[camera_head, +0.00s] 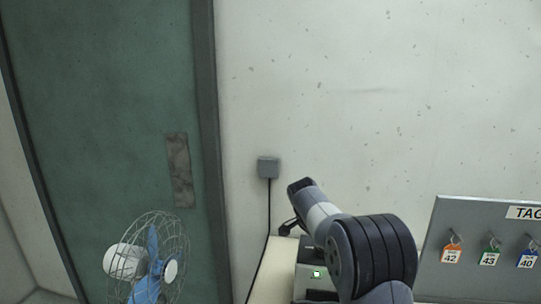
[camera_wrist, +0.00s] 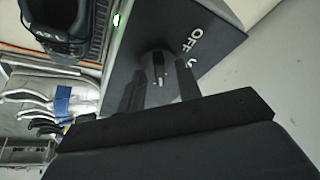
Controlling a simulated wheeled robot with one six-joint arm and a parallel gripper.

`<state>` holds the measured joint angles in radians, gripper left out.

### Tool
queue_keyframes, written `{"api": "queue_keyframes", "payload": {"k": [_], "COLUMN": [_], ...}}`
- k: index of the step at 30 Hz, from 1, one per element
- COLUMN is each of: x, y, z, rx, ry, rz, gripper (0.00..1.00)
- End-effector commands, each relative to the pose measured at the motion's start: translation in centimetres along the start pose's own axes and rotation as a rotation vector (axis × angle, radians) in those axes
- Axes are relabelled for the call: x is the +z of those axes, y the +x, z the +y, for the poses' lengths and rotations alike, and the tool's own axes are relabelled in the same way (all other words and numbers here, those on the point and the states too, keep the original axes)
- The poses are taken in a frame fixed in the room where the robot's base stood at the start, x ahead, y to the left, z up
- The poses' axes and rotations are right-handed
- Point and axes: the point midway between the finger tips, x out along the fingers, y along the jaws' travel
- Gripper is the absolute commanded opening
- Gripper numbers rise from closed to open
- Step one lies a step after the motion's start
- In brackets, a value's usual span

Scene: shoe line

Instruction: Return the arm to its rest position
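My arm reaches away over a light-coloured surface in the head view, and my gripper (camera_head: 287,227) shows only as small dark tips at its far end. In the wrist view my gripper (camera_wrist: 158,88) has its two dark fingers apart, one on each side of a grey knob (camera_wrist: 158,67). I cannot tell whether the fingers touch it. The knob sits on a dark panel (camera_wrist: 128,52) marked "OFF", beside a lit green lamp (camera_wrist: 116,19). The lamp also shows in the head view (camera_head: 317,273). My arm hides much of the panel there.
A caged blue fan (camera_head: 150,265) stands at left before a green door (camera_head: 100,120). A tag board (camera_head: 480,225) hangs at right. A cable drops from a wall socket (camera_head: 268,167). A dark shoe (camera_wrist: 55,30) and several tools (camera_wrist: 50,105) lie left of the panel.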

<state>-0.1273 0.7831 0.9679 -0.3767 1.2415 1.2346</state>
Motion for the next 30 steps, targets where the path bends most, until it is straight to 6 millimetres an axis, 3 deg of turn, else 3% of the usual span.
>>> {"api": "queue_keyframes", "payload": {"k": [30], "x": [-0.20], "y": [-0.08], "z": [0.42], "rx": [-0.274], "ry": [-0.659], "rz": [0.000], "gripper": [0.33]}}
